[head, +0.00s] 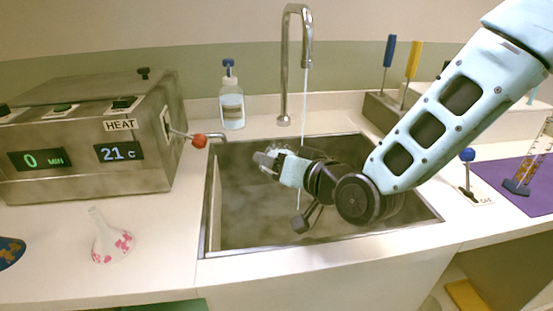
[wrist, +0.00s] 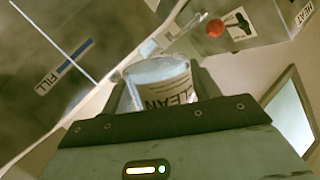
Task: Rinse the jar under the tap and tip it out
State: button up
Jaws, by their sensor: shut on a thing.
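My gripper (head: 268,160) is shut on a clear jar (head: 281,152) and holds it over the sink. In the wrist view the jar (wrist: 158,85) sits between the fingers, with a pale label reading "CLEAN". The tap (head: 285,60) arches over the sink, and a thin water stream (head: 305,90) falls from its spout. In the head view the stream comes down close to the jar and gripper. In the wrist view the stream (wrist: 62,45) runs left of the jar, apart from it. The gripper hides much of the jar, and I cannot tell whether it holds water.
The steel sink (head: 212,200) is open below the gripper. A heater box (head: 90,140) with a red-knobbed lever (head: 199,141) stands left. A soap-like bottle (head: 232,105) stands behind the sink, and a flask with pink spots (head: 112,242) at front left. A blue-knobbed lever (head: 467,155) is right.

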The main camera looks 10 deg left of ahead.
jog(key=shift+w+d+f+m+p, duration=0.4)
jog(key=shift+w+d+m, duration=0.1)
jog(key=shift+m, duration=0.2)
jog(key=shift+f+m+g, duration=0.2)
jog(key=shift+m+g, duration=0.1)
jog(key=shift+y, duration=0.3)
jog(key=shift+f, duration=0.2)
jog(key=shift+f+m, duration=0.5)
jog(key=shift+f, duration=0.1)
jog(key=shift+f+m+g+y+b, duration=0.3)
jog(key=shift+f+m+b, duration=0.2)
jog(key=shift+f+b, duration=0.1)
jog(key=shift+f+m, duration=0.1)
jog(key=shift+m, duration=0.2)
